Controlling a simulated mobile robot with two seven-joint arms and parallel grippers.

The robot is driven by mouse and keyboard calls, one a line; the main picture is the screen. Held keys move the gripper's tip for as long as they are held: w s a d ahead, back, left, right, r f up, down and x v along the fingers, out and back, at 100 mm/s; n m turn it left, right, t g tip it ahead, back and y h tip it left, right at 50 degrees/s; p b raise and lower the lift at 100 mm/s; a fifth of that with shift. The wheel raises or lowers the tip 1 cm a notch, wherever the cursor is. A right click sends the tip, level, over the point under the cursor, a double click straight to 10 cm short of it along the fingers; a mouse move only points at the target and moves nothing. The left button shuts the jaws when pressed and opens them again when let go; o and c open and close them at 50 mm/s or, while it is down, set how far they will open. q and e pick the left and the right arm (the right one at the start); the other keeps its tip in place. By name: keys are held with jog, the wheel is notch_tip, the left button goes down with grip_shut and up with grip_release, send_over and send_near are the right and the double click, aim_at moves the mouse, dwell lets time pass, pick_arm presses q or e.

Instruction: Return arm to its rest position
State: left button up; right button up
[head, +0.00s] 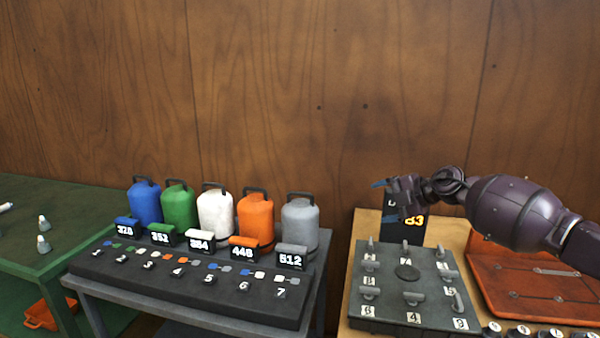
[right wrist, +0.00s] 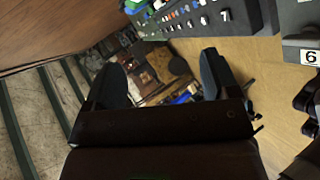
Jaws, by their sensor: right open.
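My right arm (head: 510,212) is purple and comes in from the right in the head view. Its gripper (head: 380,192) is raised above the grey board with pegs, in front of a dark display. In the right wrist view the two dark fingers of the right gripper (right wrist: 168,85) stand wide apart with nothing between them. The gripper touches nothing that I can see. My left arm and gripper are not in view.
A grey numbered peg board (head: 384,308) lies on a wooden table beside an orange-red tray (head: 540,285). The display (head: 388,232) stands behind the board. Several coloured canisters (head: 256,218) stand behind a black numbered panel (head: 200,290). A green table (head: 30,260) is at left.

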jog(key=s+a+f+m+t+y, duration=0.3)
jog(key=s+a+m+t+y, duration=0.15)
jog(key=s+a+t, duration=0.35)
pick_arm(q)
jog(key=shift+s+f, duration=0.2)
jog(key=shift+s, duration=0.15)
pick_arm(e)
jog(key=s+d+f+m+g+h, duration=0.1)
jog(key=s+d+f+m+h, duration=0.3)
jog(key=s+f+m, duration=0.3)
jog(key=s+d+f+m+g+h, duration=0.1)
jog(key=s+d+f+m+h, duration=0.4)
jog(key=s+f, duration=1)
jog(key=s+d+f+m+g+h, duration=0.1)
jog(key=s+d+f+m+h, duration=0.4)
jog(key=s+f+m, duration=0.4)
jog(key=s+f, duration=0.1)
jog(key=s, duration=0.6)
jog(key=shift+s+d+f+g, duration=0.15)
jog(key=shift+d+f+g, duration=0.15)
jog(key=shift+d+f, duration=0.1)
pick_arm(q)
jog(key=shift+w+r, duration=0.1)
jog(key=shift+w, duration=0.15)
pick_arm(e)
jog(key=shift+a+h, duration=0.1)
jog(key=shift+h, duration=0.15)
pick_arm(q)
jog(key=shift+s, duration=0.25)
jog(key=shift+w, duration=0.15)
